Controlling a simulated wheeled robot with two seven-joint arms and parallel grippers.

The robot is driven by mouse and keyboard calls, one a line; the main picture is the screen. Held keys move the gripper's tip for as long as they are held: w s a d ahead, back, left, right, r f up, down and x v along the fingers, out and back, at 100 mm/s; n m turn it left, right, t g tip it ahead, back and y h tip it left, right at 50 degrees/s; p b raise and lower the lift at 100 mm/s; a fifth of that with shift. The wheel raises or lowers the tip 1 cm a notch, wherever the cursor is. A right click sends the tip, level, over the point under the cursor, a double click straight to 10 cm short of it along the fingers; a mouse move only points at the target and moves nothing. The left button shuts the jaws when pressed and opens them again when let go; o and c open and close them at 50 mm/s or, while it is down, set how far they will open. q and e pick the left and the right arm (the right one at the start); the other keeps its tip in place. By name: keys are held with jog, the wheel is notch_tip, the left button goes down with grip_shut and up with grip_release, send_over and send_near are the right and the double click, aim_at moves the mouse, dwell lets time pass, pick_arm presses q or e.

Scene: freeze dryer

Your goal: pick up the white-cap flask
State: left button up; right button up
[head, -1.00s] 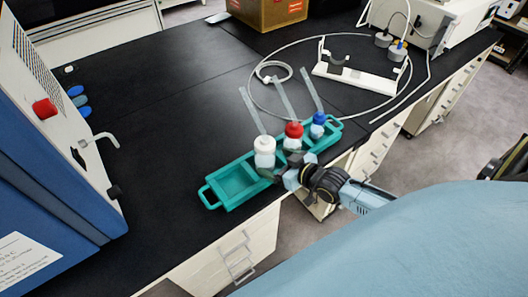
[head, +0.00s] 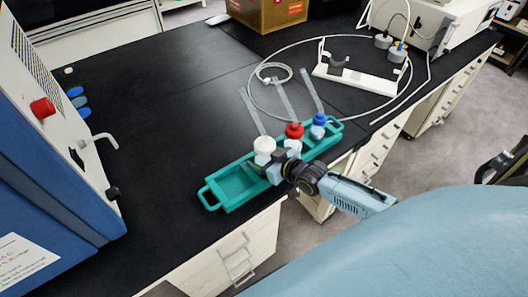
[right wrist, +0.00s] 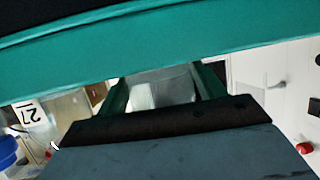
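The white-cap flask (head: 264,144) stands in the teal tray (head: 224,203) in the head view, with a clear tube rising from its cap. My right gripper (head: 279,168) is low at its right side, with its fingers apart at the flask's body. It hides part of the flask; contact is unclear. In the right wrist view, a pale translucent body (right wrist: 162,88), likely the flask, lies behind the dark gripper edge, and a teal tray wall (right wrist: 150,55) crosses above it. My left gripper is not in view.
A red-cap flask (head: 294,131) and a blue-cap flask (head: 319,120) stand farther along the tray, close to my right gripper. A blue-and-white machine (head: 55,150) is at left. A white stand (head: 354,76) and looped tubing lie behind.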

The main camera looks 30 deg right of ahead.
aim_at(258, 123)
jog(key=c, duration=1)
jog(key=shift+r, duration=0.15)
notch_tip(258, 123, up, 9)
jog(key=shift+r+p, duration=0.2)
jog(key=shift+p, duration=0.9)
notch_tip(258, 123, up, 3)
jog(key=p, duration=0.3)
jog(key=shift+r, duration=0.15)
jog(key=shift+r+p, duration=0.55)
jog(key=shift+p, duration=0.15)
jog(key=shift+f, duration=0.1)
